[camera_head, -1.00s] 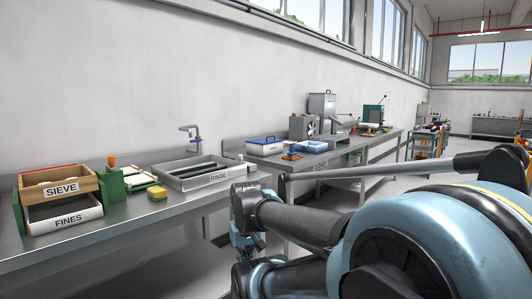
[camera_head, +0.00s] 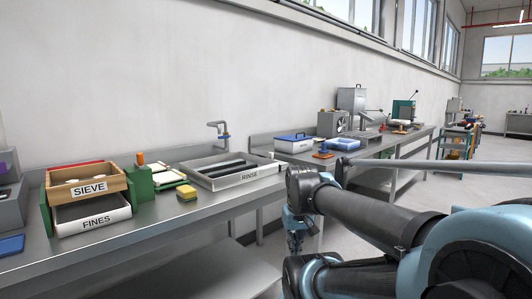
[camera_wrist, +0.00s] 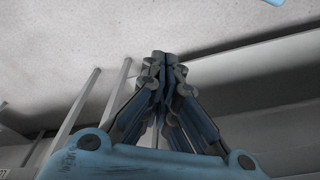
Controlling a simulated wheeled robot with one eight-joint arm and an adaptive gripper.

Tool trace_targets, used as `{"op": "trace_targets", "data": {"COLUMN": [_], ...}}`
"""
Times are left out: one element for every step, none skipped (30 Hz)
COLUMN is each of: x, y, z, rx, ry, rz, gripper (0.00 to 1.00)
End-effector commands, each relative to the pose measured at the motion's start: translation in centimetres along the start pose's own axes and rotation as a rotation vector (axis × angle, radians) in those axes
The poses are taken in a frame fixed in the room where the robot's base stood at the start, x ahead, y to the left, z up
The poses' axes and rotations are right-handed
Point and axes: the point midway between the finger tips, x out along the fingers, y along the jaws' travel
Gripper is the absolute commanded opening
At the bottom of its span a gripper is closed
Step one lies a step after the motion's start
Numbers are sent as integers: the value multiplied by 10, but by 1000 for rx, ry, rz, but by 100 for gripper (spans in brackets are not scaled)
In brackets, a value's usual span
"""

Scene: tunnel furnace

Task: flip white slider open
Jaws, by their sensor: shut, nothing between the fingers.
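I cannot make out a white slider for certain in either view. My gripper (camera_head: 296,248) hangs low in the head view, in front of the steel workbench (camera_head: 165,237) and apart from it. In the wrist view my gripper (camera_wrist: 160,60) has its fingers drawn together with nothing between them.
On the bench stand a wooden SIEVE box (camera_head: 90,188) above a white FINES drawer (camera_head: 92,220), a green block (camera_head: 141,190), a yellow sponge (camera_head: 187,192) and a RINSE tray (camera_head: 232,182). A second bench (camera_head: 385,151) continues to the right. Open floor (camera_head: 480,168) lies farther right.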

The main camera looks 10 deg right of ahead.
Motion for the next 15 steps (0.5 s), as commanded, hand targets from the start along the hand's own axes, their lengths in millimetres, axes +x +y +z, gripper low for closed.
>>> {"op": "trace_targets", "data": {"x": [-12, -20, -30, -38, -45, -55, -62, -69, -78, -85, -91, -99, -104, -110, -118], "y": [4, 4, 5, 5, 4, 4, 4, 4, 4, 4, 4, 4, 4, 4, 4], "z": [-15, -24, -36, -46, -57, -71, -81, -92, -106, -117, -128, -142, -153, -164, -179], "rx": [-5, -12, -20, -29, -37, -48, -56, -65, -75, -83, -92, -102, -110, -119, -130], "ry": [1, 3, 4, 5, 7, 8, 9, 11, 12, 14, 15, 17, 18, 20, 21], "rz": [-3, -5, -8, -11, -13, -17, -19, -22, -26, -29, -31, -35, -37, -40, -43], "gripper": [0, 0, 0, 0, 0, 0, 0, 0, 0, 0, 0, 0, 0, 0, 0]}}
